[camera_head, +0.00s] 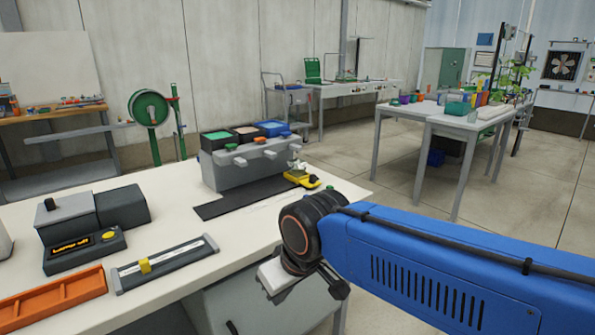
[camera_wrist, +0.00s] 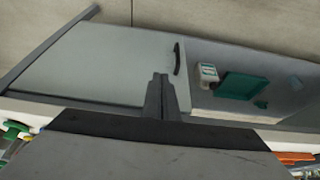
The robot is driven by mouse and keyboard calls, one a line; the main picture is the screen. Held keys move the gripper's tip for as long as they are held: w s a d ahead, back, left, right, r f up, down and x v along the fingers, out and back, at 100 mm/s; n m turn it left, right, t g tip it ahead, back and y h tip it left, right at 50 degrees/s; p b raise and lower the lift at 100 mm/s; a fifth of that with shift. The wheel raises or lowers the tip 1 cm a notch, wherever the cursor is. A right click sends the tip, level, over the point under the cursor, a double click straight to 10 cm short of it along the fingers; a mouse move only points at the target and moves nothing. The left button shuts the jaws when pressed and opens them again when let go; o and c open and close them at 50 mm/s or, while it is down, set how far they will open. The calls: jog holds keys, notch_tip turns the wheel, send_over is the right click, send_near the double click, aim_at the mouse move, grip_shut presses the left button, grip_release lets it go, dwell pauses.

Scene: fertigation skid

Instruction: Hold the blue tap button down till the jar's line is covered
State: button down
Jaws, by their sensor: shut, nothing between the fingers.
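The grey tap unit (camera_head: 250,167) stands on the white bench with green, tan and blue tops. Its blue top (camera_head: 271,129) is at the right end. Small coloured buttons and pale taps line its front; the blue button is too small to tell apart surely. I cannot make out the jar or its line. My gripper shows in the wrist view (camera_wrist: 161,88) with its two dark fingers together and empty, pointing at a cabinet front. In the head view my wrist is off the bench's right edge, in front of and right of the tap unit; the fingertips are not clear there.
A dark mat (camera_head: 240,197) and a yellow device (camera_head: 301,179) lie by the tap unit. A black device with a lit display (camera_head: 85,248), a dark rail with a yellow slider (camera_head: 165,263) and an orange tray (camera_head: 50,296) occupy the near left. Floor is open beyond.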

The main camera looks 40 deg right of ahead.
jog(key=w+d+r+m+t, duration=0.1)
jog(key=w+d+r+m, duration=0.25)
jog(key=w+r, duration=0.8)
notch_tip(320, 180, up, 21)
jog(key=m+t+h, duration=0.3)
jog(key=m+h, duration=0.1)
jog(key=m, duration=0.6)
send_over(286, 133)
jog(key=shift+s+f, duration=0.15)
jog(key=shift+s, duration=0.1)
jog(key=shift+a+f, duration=0.1)
jog(key=shift+f, duration=4.3)
jog(key=shift+f, duration=0.15)
jog(key=shift+f, duration=0.3)
